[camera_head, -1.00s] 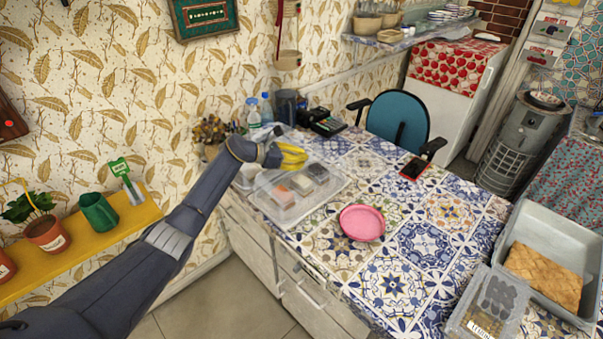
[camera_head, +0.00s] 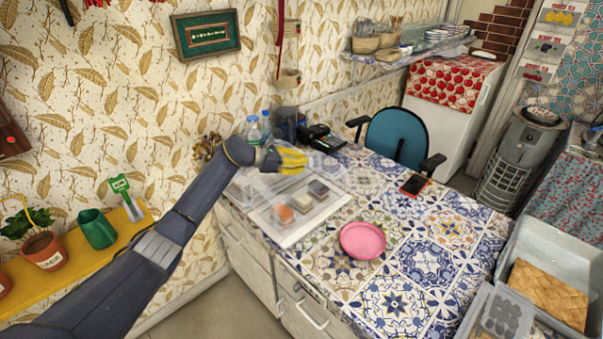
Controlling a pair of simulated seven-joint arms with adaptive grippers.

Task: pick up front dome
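A clear dome (camera_head: 335,175) shows faintly just below and around the fingers. The fingers appear shut on its top, though the grip itself is small and hard to see. The dome seems raised off a clear tray (camera_head: 290,238) that holds small orange, grey and dark blocks (camera_head: 284,213). The dome's lower edge is hard to make out against the tray and tiles. My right gripper is not in view.
A pink plate (camera_head: 363,240) lies right of the tray, with bare patterned tiles around it. A grey bin (camera_head: 560,255) with a woven piece is at right.

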